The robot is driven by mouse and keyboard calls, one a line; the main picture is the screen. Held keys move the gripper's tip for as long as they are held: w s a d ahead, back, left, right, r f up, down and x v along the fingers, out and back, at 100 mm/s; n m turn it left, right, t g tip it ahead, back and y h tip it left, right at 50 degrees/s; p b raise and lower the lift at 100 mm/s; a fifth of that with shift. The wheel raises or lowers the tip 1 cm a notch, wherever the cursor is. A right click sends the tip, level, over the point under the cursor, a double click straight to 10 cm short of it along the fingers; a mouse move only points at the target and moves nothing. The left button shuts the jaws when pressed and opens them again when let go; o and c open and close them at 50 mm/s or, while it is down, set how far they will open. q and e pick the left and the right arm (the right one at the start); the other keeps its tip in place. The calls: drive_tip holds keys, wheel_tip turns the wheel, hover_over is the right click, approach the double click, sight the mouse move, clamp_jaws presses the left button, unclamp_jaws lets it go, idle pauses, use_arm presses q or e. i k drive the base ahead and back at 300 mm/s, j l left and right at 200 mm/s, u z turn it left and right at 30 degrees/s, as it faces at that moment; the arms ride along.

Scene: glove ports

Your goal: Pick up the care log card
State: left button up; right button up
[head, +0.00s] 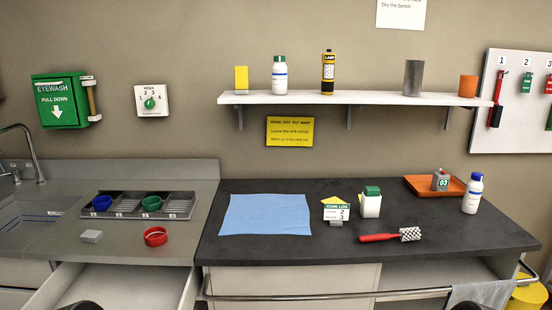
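The care log card (337,211) is a small white card with a green header reading "CARE LOG" and lines with numbers. It stands upright in a small grey holder on the dark bench top, right of the blue mat. A white bottle with a green cap (371,204) stands close to its right, and a yellow piece (357,198) shows partly behind it. Neither gripper can be made out. Only dark rounded shapes show at the bottom edge, at left and right, and I cannot tell what they are.
The blue mat (266,214) lies left of the card. A red-handled brush (391,235) lies in front to the right. An orange tray (422,186) and a blue-capped bottle (472,193) stand further right. A rail (330,297) runs along the bench front. A drawer (110,288) stands open at left.

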sight(336, 214)
drive_tip(key=u, duration=1.5)
drive_tip(key=z, duration=1.9)
drive_tip(key=i+j, duration=0.35)
drive_tip(key=i, duration=0.15)
drive_tip(key=z, duration=1.4)
